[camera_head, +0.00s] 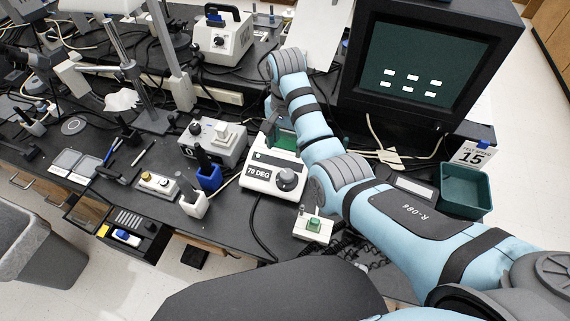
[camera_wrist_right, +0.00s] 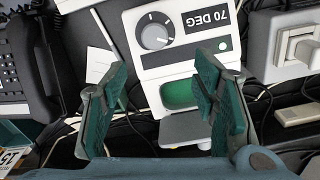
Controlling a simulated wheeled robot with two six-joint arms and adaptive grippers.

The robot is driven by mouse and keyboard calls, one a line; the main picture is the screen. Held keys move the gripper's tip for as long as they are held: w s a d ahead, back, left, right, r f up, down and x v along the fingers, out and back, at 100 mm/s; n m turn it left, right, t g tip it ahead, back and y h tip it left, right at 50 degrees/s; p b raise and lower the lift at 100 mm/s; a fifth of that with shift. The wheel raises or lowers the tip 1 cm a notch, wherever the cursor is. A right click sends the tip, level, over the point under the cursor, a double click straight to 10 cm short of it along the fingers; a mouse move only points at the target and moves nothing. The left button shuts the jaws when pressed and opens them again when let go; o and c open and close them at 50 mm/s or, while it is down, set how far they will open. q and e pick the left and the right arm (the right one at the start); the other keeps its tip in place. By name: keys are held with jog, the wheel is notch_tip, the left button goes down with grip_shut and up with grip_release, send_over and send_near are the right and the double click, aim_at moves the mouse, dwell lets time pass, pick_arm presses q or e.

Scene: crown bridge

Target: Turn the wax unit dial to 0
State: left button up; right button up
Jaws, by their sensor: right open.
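The wax unit (camera_head: 262,178) is a white box labelled "70 DEG" on the black bench, in the middle of the head view. Its round grey dial (camera_head: 287,180) is on the front face. In the right wrist view the unit (camera_wrist_right: 150,68) appears upside down, with the dial (camera_wrist_right: 156,36) uncovered and a green well (camera_wrist_right: 180,93) below it. My right gripper (camera_wrist_right: 162,66) is open and empty, its two green-padded fingers spread either side of the unit, apart from the dial. In the head view it is mostly hidden by my arm. My left gripper is not in view.
A large monitor (camera_head: 425,65) and a green bin (camera_head: 466,190) stand to the right. A white box with a green button (camera_head: 314,224) sits in front of the unit. A blue holder (camera_head: 209,178) and a grey-white device (camera_head: 213,142) stand left. Cables lie around the unit.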

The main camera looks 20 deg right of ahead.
aim_at(288, 172)
jog(key=f, duration=0.2)
jog(key=s+f+b, duration=0.1)
jog(key=f, duration=0.4)
jog(key=shift+s+d+f, duration=0.2)
jog(key=shift+s+d, duration=0.05)
jog(key=shift+s, duration=0.1)
jog(key=f, duration=0.2)
jog(key=w+f+b, duration=0.1)
jog(key=f, duration=0.1)
jog(key=shift+w, duration=0.1)
jog(key=shift+s+r, duration=0.1)
jog(key=shift+s, duration=0.15)
jog(key=shift+c, duration=0.3)
jog(key=c, duration=1.1)
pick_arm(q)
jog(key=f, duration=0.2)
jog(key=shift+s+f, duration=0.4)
